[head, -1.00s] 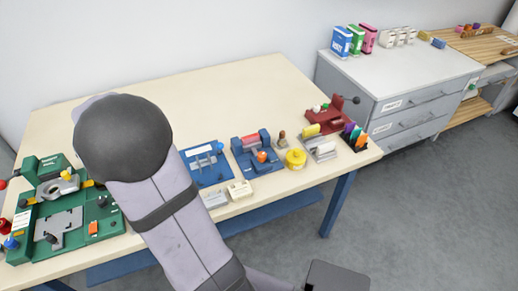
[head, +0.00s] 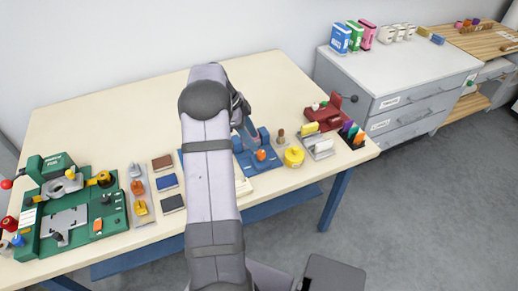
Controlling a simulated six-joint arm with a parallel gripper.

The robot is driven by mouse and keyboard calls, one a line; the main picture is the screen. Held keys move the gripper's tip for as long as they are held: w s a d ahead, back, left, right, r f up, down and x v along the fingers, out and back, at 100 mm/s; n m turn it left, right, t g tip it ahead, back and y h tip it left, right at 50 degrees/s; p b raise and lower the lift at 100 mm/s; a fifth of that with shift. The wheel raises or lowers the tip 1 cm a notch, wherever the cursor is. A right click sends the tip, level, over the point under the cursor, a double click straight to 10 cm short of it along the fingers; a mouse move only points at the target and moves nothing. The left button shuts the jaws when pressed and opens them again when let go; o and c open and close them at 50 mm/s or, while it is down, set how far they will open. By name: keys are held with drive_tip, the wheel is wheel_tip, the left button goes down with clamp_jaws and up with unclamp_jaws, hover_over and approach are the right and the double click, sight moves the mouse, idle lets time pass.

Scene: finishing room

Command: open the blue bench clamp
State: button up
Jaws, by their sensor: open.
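The blue bench clamp (head: 264,136) stands on the cream workbench, right of my arm in the head view. An orange knob (head: 261,155) is at its front. My arm hides its left side. The pink-red piece seen between its jaws earlier is now hidden. My gripper (head: 246,124) is open, hanging from the end of my arm over or just behind the clamp. My arm hides most of it, and I cannot tell whether it touches the clamp.
A yellow round pot (head: 294,156), a small brown-topped item (head: 280,136) and a red fixture (head: 324,116) stand right of the clamp. A green fixture (head: 106,215) and several small blocks lie left. The bench's back left is clear.

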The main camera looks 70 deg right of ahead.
sight(261, 153)
drive_tip(key=shift+p+x, duration=1.35)
drive_tip(key=shift+x, duration=2.05)
drive_tip(key=shift+w, duration=0.1)
drive_tip(key=c, duration=1)
